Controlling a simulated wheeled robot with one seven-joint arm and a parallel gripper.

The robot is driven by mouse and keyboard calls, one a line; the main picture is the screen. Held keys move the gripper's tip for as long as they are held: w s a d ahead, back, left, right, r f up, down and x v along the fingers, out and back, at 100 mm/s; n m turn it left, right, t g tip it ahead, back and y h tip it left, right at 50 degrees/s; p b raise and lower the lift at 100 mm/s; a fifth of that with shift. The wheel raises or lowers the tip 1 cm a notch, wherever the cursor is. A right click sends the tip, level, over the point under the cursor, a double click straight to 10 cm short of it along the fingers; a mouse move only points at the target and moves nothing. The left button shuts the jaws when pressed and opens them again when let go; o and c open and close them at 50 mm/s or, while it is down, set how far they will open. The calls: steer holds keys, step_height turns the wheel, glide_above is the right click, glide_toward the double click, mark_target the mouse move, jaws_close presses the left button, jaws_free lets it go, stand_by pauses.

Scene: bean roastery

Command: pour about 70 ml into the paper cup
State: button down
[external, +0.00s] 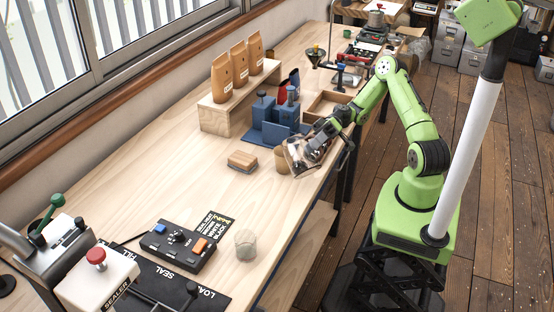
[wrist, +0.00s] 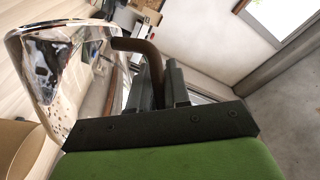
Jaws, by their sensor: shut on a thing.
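My gripper (external: 320,142) is shut on the dark brown handle (wrist: 140,46) of a shiny, reflective pitcher (external: 296,158). The pitcher is held at the bench's front edge and looks tilted. In the wrist view the pitcher (wrist: 62,65) fills the upper left, and my gripper's fingers (wrist: 157,75) close around the handle. The brown paper cup (external: 280,161) stands on the bench just left of the pitcher, partly hidden behind it. The cup also shows at the lower left of the wrist view (wrist: 20,150). I cannot see any liquid or the level in the cup.
A wooden tray (external: 326,104) is beyond my gripper. A clear glass (external: 246,245) and a control box (external: 180,246) are nearer the camera. Bare bench lies between.

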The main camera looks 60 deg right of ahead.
stand_by(0.8)
steer(key=shift+s+a+f+n+b, duration=0.15)
steer(key=shift+f+n+b, duration=0.35)
steer(key=shift+b, duration=0.35)
steer(key=s+a+f+n+t+h+b, duration=0.2)
steer(key=s+a+f+n+h+b, duration=0.2)
steer(key=b, duration=1.1)
steer(key=shift+s+f+n+h, duration=0.7)
steer(key=shift+f+n, duration=1)
steer(key=shift+f, duration=1.3)
